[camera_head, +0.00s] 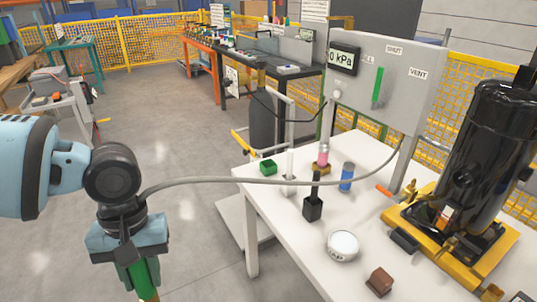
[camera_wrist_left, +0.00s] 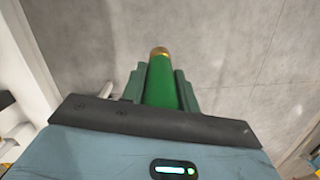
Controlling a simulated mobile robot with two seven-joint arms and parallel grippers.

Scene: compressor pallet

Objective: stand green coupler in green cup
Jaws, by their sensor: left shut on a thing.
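The green coupler (camera_head: 151,274) is a green cylinder held in my left gripper (camera_head: 143,277). In the left wrist view the coupler (camera_wrist_left: 162,85) sits between the two dark green fingers, its brass-coloured end pointing away from the wrist. My left gripper is shut on it and points down over the floor, left of the white table and apart from it. My right gripper is not in view.
A grey hose (camera_head: 250,181) runs from near my left wrist across the white table (camera_head: 290,238) to the gauge panel (camera_head: 395,85). A black compressor (camera_head: 490,130) stands right.

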